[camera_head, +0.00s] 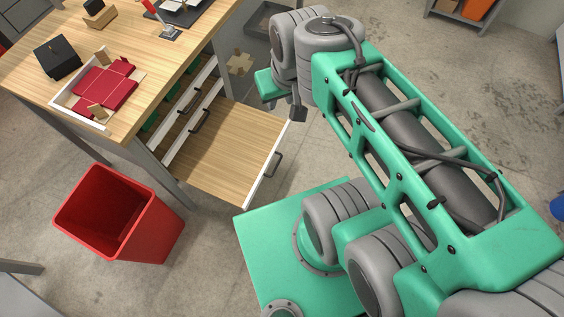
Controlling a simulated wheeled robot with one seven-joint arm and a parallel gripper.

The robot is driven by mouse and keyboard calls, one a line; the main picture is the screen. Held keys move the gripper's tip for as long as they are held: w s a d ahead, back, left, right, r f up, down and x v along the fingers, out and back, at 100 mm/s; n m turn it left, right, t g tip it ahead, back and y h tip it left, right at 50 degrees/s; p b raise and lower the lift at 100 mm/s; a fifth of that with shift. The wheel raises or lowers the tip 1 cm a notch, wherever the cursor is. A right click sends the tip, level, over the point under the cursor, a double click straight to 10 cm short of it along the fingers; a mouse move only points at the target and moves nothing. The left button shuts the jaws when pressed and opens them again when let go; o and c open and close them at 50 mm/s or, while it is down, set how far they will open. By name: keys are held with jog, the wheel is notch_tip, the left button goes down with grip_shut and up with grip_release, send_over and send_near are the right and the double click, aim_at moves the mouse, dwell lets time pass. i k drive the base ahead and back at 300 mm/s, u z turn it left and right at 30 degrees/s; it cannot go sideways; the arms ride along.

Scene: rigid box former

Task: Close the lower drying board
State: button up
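The lower drying board (218,150) is a light wood panel pulled far out of the workbench's right side. It has a white front edge (271,163) with a dark bar handle (274,168) on its outer face. My gripper (298,112) shows only as a small dark grey part below the green wrist. In the picture it is just above the far end of the board's front edge and apart from the handle. My wrist and arm hide most of it, so its fingers and opening cannot be made out.
Other white fronts with dark handles (200,120) sit nearly flush in the workbench (150,75) above the board. A white tray (58,97) with red card pieces (105,87) and a black box (57,57) are on top. A red bin (120,215) stands on the floor at lower left.

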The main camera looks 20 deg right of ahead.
aim_at(228, 159)
jog(key=k, duration=1.25)
jog(key=u, duration=0.6)
jog(key=i, duration=1.65)
jog(key=z, duration=0.35)
